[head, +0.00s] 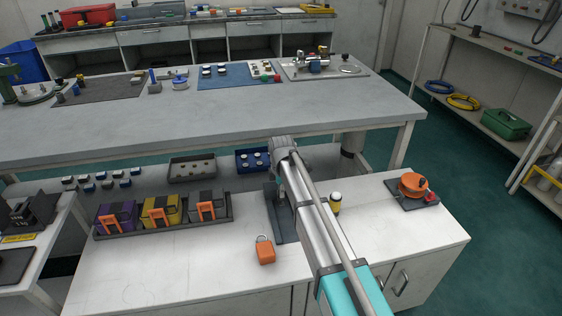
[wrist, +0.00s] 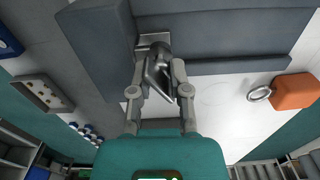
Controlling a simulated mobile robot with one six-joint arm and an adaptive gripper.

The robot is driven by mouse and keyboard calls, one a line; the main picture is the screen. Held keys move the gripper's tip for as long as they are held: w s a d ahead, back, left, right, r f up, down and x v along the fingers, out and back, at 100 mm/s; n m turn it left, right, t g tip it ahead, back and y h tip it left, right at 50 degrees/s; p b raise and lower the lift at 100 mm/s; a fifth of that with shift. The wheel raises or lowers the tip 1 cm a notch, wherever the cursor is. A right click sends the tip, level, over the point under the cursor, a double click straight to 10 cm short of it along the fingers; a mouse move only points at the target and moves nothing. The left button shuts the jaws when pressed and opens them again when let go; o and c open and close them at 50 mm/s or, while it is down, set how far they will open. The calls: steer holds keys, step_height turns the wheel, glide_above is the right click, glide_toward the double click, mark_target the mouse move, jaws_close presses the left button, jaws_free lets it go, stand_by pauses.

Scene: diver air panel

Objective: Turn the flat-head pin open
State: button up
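In the wrist view a bare-metal fitting with a flat, angled piece, seemingly the flat-head pin (wrist: 160,68), stands against a grey block (wrist: 100,40). My gripper (wrist: 160,75) has its two fingers apart, one on each side of this metal piece. I cannot tell whether the fingers press on it. In the head view my gripper (head: 281,180) is over the dark grey stand (head: 284,222) on the white cabinet, and my arm hides the pin there.
An orange padlock (head: 265,251) lies on the white cabinet top (head: 190,265); it also shows in the wrist view (wrist: 294,92). A tray of purple, yellow and grey boxes (head: 160,228) is at left. An orange round valve (head: 412,184) and small yellow-black item (head: 335,204) are at right.

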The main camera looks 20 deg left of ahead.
steer(key=m, duration=0.4)
steer(key=shift+m, duration=0.3)
steer(key=m, duration=1.7)
steer(key=shift+m, duration=0.4)
steer(key=m, duration=0.4)
steer(key=shift+m, duration=0.3)
steer(key=m, duration=0.8)
step_height(320, 180, up, 13)
steer(key=p, duration=1.3)
